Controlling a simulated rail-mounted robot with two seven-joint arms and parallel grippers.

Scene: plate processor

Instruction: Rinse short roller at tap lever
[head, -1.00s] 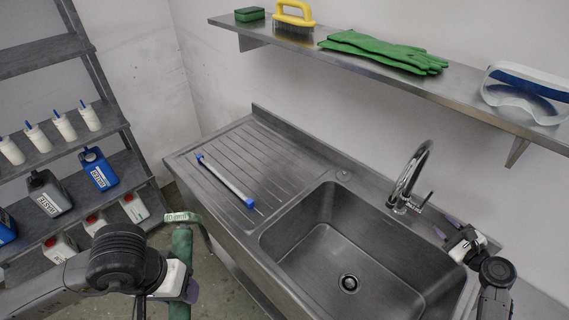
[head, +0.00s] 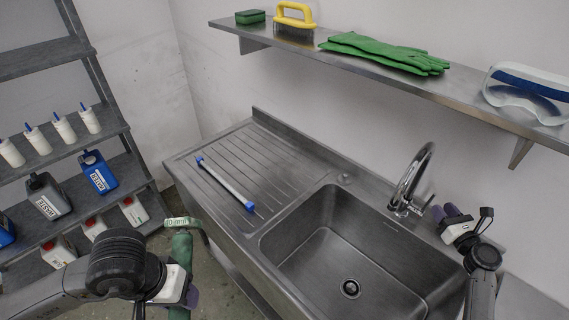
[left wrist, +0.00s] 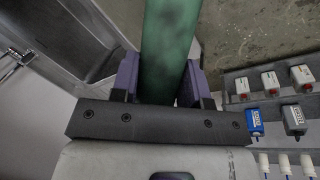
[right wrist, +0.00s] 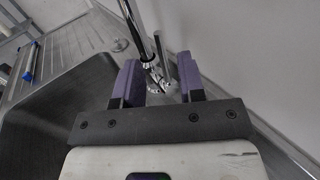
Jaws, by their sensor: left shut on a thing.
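A green roller (head: 180,258), its end labelled with a millimetre size, stands upright in front of the drainboard's left front edge. My left gripper (head: 179,292) is shut on it; in the left wrist view the green roller (left wrist: 168,45) runs between the purple fingers (left wrist: 160,80). The chrome tap (head: 413,175) rises behind the sink, with its small lever (head: 428,200) on its right side. My right gripper (head: 450,217) is open and empty just right of the lever. In the right wrist view the tap base (right wrist: 158,80) and upright lever (right wrist: 161,48) appear between the open fingers (right wrist: 158,86).
The empty steel sink (head: 330,255) has a drain at its bottom. A blue-and-white rod (head: 226,184) lies on the ribbed drainboard (head: 262,160). A wall shelf (head: 390,75) holds a sponge, brush, green gloves and goggles. A bottle rack (head: 60,160) stands at the left.

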